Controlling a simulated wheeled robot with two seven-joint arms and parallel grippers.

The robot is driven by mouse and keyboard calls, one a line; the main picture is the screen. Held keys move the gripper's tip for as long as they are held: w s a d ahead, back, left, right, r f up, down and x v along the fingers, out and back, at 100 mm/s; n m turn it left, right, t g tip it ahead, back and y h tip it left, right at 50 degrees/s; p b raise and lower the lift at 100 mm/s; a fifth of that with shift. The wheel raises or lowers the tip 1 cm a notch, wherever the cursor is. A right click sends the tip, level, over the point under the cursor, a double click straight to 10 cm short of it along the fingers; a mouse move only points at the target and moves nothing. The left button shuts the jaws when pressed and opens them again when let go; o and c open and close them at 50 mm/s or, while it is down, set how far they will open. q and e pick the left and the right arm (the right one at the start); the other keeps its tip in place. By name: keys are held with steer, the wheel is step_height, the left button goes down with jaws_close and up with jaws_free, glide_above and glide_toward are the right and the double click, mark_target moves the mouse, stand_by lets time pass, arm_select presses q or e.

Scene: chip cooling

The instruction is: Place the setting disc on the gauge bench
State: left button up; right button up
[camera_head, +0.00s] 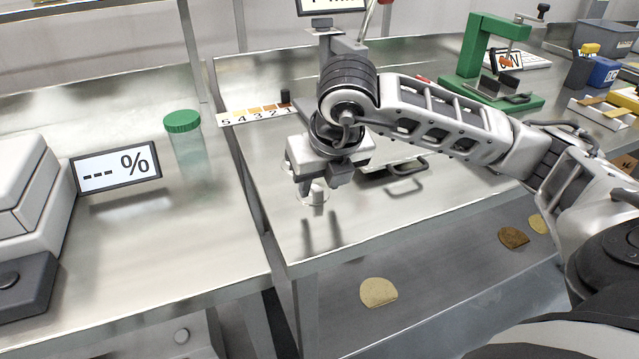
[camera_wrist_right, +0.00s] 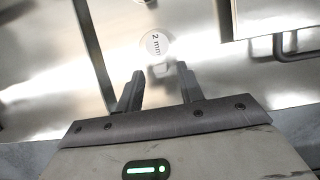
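The setting disc (camera_head: 312,199) is a small white round piece with a short knob, low over or on the steel gauge bench (camera_head: 375,225). In the right wrist view the disc (camera_wrist_right: 154,42) reads "2 mm", just beyond the fingertips. My right gripper (camera_head: 321,184) is directly above the disc. Its two fingers stand apart on either side of the knob, and the wrist view (camera_wrist_right: 159,70) shows gaps beside it. I cannot tell whether the disc touches the bench. My left gripper is out of view.
A numbered colour strip (camera_head: 255,115) lies at the bench's back left, and a green press (camera_head: 485,60) stands at the back right. A "--- %" display (camera_head: 115,168) and green-lidded jar (camera_head: 184,140) are on the left bench.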

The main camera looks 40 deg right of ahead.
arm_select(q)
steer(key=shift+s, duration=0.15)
arm_select(e)
steer(key=d+v, duration=0.1)
steer(key=v, duration=0.9)
steer(key=shift+s+a+r, duration=0.15)
steer(key=shift+s+a, duration=0.05)
steer(key=shift+a, duration=0.3)
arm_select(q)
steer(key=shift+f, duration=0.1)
